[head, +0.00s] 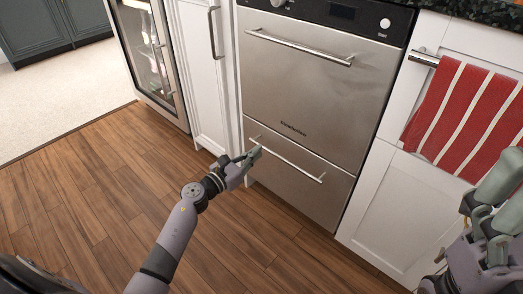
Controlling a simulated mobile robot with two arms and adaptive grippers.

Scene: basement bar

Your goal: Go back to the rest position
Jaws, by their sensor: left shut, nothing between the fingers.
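My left gripper (252,157) is at the left end of the lower drawer's bar handle (290,162), in front of the steel dishwasher drawers (300,100). It is shut with nothing between its fingers. I cannot tell whether its fingertips touch the handle. My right gripper (499,205) is at the right edge of the view, raised in front of the white cabinet; its fingers are partly cut off, and their opening is unclear.
A red and white striped towel (465,118) hangs on the white cabinet (388,215) at right. A glass-door fridge (150,55) and a narrow white cabinet (206,90) stand to the left. The wood floor (90,200) at left is clear.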

